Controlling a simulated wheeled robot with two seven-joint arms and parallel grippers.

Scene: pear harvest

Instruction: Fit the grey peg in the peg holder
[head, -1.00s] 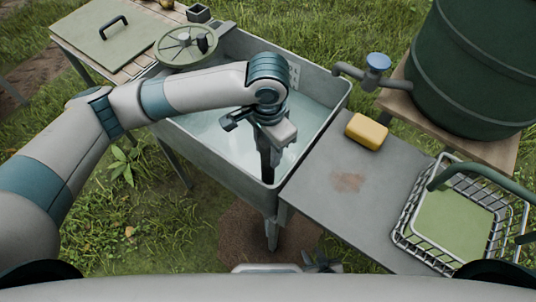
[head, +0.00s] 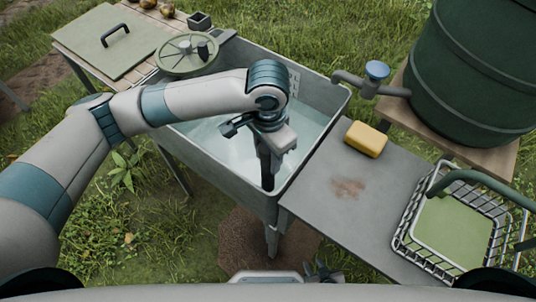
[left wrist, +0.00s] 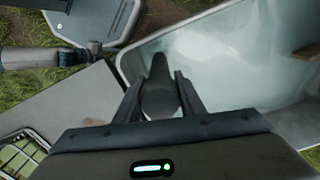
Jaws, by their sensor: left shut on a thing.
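My left gripper (head: 268,180) points down into the grey sink, over the pale water. In the left wrist view its two dark fingers (left wrist: 160,98) are shut on a dark grey tapered piece, which looks like the grey peg (left wrist: 158,92). In the head view the gripper hides the peg. A small square grey block with a dark opening (head: 199,20) stands behind the sink at the top; it may be the peg holder, but I cannot be sure. Dark finger-like parts at the bottom edge look like my right gripper (head: 322,272); their opening is unclear.
The sink (head: 225,180) has a round spoked lid (head: 188,54) at its back left corner. A yellow sponge (head: 366,139) lies on the grey side table (head: 335,205). A wire basket (head: 405,240), a blue-handled tap (head: 377,70) and a green barrel (head: 475,70) stand to the right.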

